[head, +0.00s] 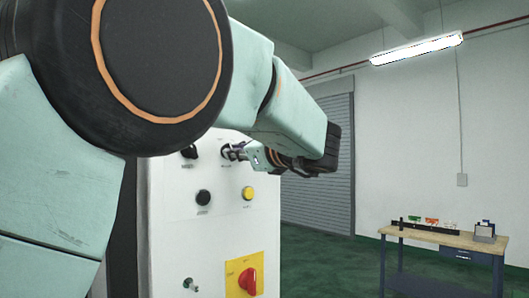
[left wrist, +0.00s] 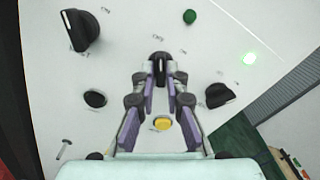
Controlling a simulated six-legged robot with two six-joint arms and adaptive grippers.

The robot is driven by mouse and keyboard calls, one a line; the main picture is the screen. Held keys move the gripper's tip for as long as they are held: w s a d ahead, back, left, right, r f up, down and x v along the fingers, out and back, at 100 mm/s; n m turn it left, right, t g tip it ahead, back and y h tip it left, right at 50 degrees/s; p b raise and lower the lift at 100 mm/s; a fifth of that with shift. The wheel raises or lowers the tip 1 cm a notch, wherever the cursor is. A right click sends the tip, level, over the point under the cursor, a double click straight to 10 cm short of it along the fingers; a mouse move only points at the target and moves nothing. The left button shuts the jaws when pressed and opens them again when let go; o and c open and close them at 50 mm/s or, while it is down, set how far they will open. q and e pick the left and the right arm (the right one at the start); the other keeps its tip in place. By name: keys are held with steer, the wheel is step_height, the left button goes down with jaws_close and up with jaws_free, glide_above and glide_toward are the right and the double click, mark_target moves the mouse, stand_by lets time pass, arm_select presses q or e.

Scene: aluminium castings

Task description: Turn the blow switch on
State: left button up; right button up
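A white control panel (head: 165,225) stands ahead, with several knobs and buttons. My left gripper (head: 236,153) reaches its upper right part. In the left wrist view the two purple-padded fingers (left wrist: 160,80) stand on either side of a small black knob switch (left wrist: 159,64), whose handle points nearly straight up the picture. Little or no gap shows between fingertips and knob; whether they press on it I cannot tell. The labels are too small to read, so I cannot tell which is the blow switch. My right gripper is not in view.
Around that knob are a yellow button (left wrist: 162,124), a black button (left wrist: 95,99), a green lamp (left wrist: 189,16) and black knobs (left wrist: 220,95) and (left wrist: 80,31). A red rotary switch (head: 248,281) sits lower down. A workbench (head: 450,238) stands far right, with open floor before it.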

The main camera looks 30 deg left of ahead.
arm_select(q)
steer(key=shift+d, duration=0.15)
jaws_close()
steer(key=shift+f, duration=0.1)
steer(key=shift+m+b, duration=1.65)
steer(key=shift+m, duration=4.25)
steer(key=shift+f, duration=0.1)
